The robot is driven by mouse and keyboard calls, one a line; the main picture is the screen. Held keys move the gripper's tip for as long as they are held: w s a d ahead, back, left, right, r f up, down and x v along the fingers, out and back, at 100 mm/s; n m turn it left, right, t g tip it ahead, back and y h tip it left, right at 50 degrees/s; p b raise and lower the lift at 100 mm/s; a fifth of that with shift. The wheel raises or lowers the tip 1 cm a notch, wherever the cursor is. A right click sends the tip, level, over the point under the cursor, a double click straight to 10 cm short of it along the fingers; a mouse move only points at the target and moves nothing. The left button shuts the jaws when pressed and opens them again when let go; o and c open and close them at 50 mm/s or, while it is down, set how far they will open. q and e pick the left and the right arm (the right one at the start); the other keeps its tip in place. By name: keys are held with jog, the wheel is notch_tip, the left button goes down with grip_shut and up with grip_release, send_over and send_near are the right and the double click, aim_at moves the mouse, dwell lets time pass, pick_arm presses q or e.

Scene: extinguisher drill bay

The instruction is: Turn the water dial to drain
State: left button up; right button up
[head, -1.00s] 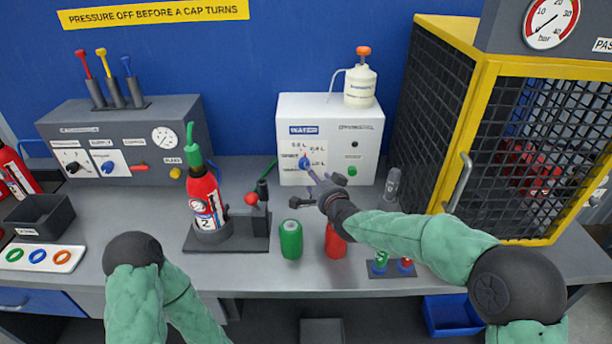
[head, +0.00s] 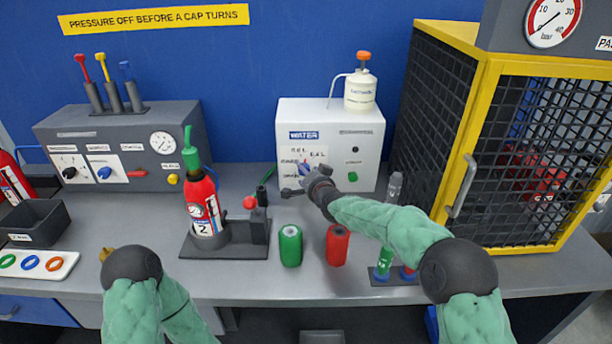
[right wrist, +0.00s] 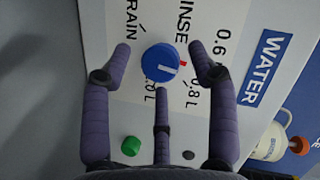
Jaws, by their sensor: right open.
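The water dial is a round blue knob on the white WATER box (head: 362,134). In the right wrist view the dial (right wrist: 161,64) shows a white pointer line aimed toward the lower right, with a red mark beside it. DRAIN is printed left of the dial there, RINSE and litre marks around the other side. My right gripper (right wrist: 160,52) is open, with two fingers on either side of the dial and a third below; contact cannot be told. In the head view the right gripper (head: 303,178) partly covers the dial. My left arm shows at lower left, but its gripper is not visible.
A green can (head: 290,246) and a red can (head: 337,245) stand below my right arm. A red extinguisher (head: 203,208) sits in a stand to their left. The yellow-framed mesh cage (head: 466,150) is close on the right. A green button (right wrist: 131,143) is near the dial.

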jog(key=shift+w+a, duration=0.15)
jog(key=shift+w, duration=0.2)
jog(key=c, duration=1.1)
jog(key=shift+o, duration=0.2)
jog(key=shift+r+p, duration=0.1)
jog(key=shift+p, duration=0.7)
jog(key=n+h+p, duration=0.1)
jog(key=n+p, duration=0.1)
jog(key=p, duration=0.5)
jog(key=n+h+p, duration=0.1)
jog(key=n+p, duration=0.1)
jog(key=p, duration=0.6)
jog(key=shift+a+r+g, duration=0.2)
jog(key=shift+g, duration=0.2)
jog(key=n+h+p, duration=0.1)
jog(key=p, duration=0.2)
jog(key=shift+s+a+f, duration=0.1)
jog(key=shift+f, duration=0.1)
jog(key=shift+f, duration=0.1)
